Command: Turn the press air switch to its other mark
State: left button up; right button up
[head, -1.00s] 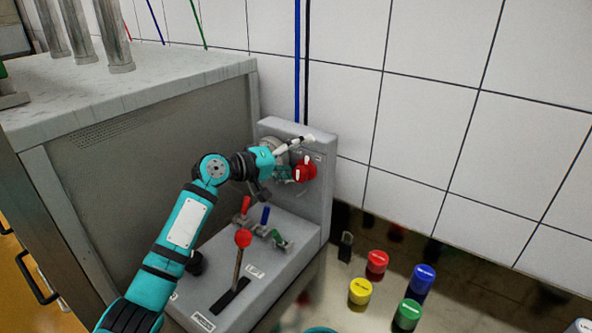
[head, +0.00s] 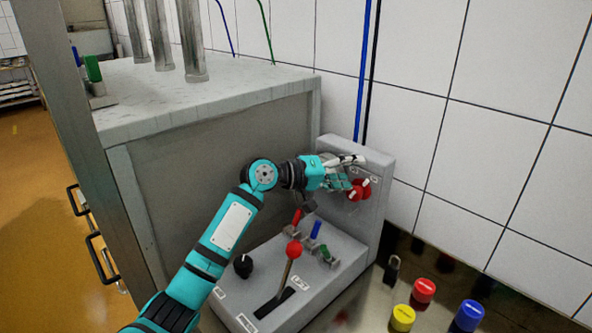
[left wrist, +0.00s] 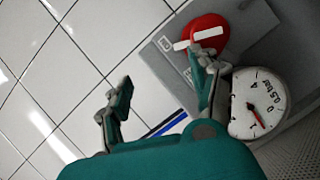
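The red round switch (head: 362,189) with a white bar handle is on the upright grey panel of the press console. It also shows in the left wrist view (left wrist: 204,34), its white bar slightly tilted, with a pale label beside it. My left gripper (head: 346,182) is at the panel, partly covering the switch. My right gripper is not in view.
A white pressure gauge (left wrist: 258,103) sits close by the switch. On the console below are a red-knobbed lever (head: 292,250), a black knob (head: 243,266) and small coloured valve levers (head: 316,229). A padlock (head: 392,272) and coloured jars (head: 424,290) stand at right.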

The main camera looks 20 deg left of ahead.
pick_arm(q)
jog(key=s+a+r+p, duration=0.2)
jog(key=s+a, duration=0.2)
jog(key=s, duration=0.3)
jog(key=s+a+r+p, duration=0.3)
jog(key=s, duration=0.4)
jog(key=shift+s+a+p, duration=0.25)
jog(key=shift+a+p, duration=0.05)
jog(key=shift+a, duration=0.1)
dwell(0.9)
jog(key=shift+o, duration=0.2)
